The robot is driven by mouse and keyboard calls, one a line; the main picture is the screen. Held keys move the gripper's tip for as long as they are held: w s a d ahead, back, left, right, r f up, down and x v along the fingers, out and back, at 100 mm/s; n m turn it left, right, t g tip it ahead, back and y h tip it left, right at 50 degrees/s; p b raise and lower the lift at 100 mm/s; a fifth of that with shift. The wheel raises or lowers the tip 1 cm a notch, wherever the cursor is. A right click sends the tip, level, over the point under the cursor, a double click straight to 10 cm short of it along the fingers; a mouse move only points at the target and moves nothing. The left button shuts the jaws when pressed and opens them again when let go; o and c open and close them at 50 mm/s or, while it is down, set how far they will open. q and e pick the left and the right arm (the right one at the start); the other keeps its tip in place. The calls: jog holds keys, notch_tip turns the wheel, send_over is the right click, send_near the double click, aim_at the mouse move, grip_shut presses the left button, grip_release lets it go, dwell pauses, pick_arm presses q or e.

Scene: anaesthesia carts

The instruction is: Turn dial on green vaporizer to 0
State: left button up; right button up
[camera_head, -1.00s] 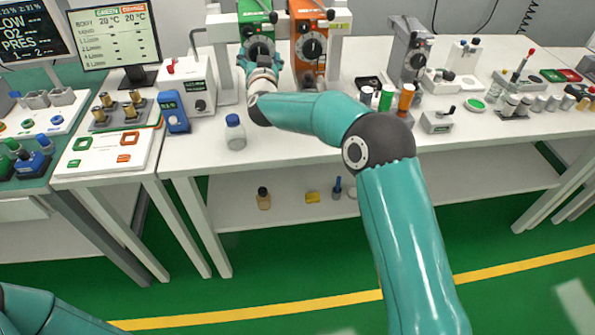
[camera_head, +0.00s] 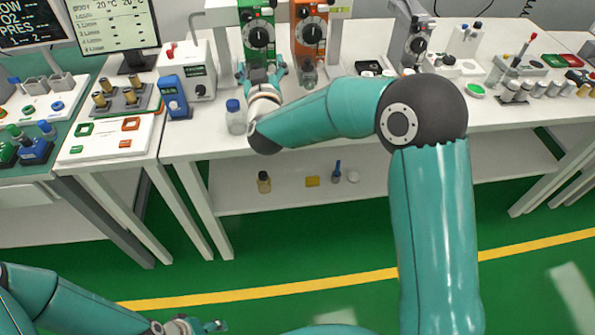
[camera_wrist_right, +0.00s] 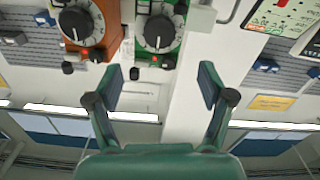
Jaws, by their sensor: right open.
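The green vaporizer (camera_head: 257,14) stands at the back of the white table, with a round black dial (camera_head: 259,37) on its front. My right gripper (camera_head: 260,70) is open and empty, in front of and below this dial and apart from it. In the right wrist view the dial (camera_wrist_right: 159,32) lies beyond the spread fingers (camera_wrist_right: 161,80), its white mark pointing down the picture. The dial's numbers are too small to read. My left gripper (camera_head: 205,326) is partly cut off at the bottom edge; its jaw state is unclear.
An orange vaporizer (camera_head: 309,28) stands right beside the green one. A blue-capped bottle (camera_head: 235,118) stands close to my right wrist. A blue handheld device (camera_head: 173,97) and a white box (camera_head: 200,75) are to the left. The table's front strip right of my arm is fairly clear.

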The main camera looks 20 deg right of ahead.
jog(key=b+v, duration=0.1)
jog(key=v, duration=0.5)
jog(key=s+d+f+g, duration=0.2)
jog(key=f, duration=0.6)
jog(key=s+d+f+n+g+y, duration=0.1)
jog(key=f+g, duration=0.1)
jog(key=f, duration=0.7)
jog(key=s+d+f+g+y, duration=0.1)
jog(key=s+d+f+g, duration=0.1)
jog(key=f, duration=0.7)
jog(key=shift+s+d+n, duration=0.3)
jog(key=shift+n, duration=0.1)
